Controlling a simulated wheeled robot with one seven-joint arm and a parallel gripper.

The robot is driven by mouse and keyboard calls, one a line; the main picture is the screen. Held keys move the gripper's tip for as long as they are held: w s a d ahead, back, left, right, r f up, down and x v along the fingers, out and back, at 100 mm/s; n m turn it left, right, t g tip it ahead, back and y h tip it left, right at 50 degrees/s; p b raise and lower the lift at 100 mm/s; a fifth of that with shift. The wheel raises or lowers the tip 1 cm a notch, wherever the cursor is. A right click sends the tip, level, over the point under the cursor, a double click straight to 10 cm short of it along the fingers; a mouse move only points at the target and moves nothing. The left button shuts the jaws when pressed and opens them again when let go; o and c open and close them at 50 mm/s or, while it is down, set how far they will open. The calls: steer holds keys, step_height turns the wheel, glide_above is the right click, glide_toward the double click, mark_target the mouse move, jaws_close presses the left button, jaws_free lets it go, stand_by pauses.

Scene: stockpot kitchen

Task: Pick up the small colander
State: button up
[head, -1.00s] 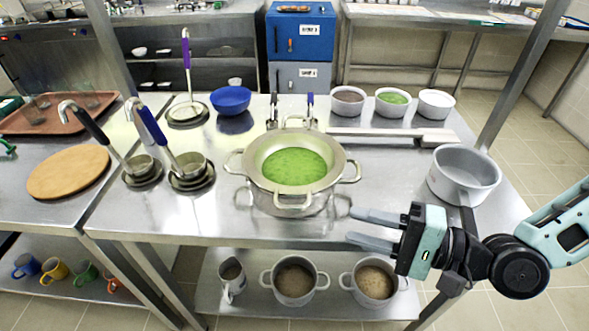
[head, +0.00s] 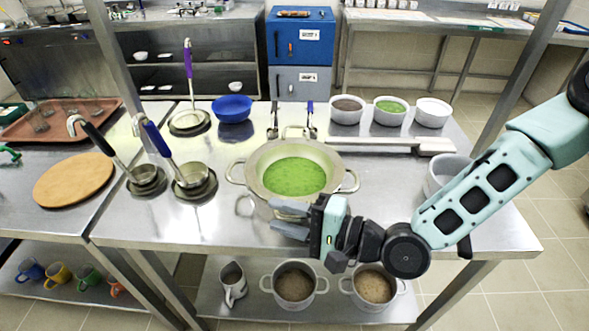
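A wide-rimmed metal vessel (head: 329,180) with green contents (head: 294,177) stands mid-table. It looks like a colander set in a pot; I cannot make out holes, nor tell whether this is the small colander.
Ladles in small pots (head: 192,176) stand left, beside a round wooden board (head: 74,179). A blue bowl (head: 232,108) and several white pots (head: 390,111) stand behind. A grey pan (head: 437,172) is right, partly behind my arm. Lower-shelf pots (head: 294,285) sit below.

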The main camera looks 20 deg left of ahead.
steer(key=shift+a, duration=0.25)
jaws_close()
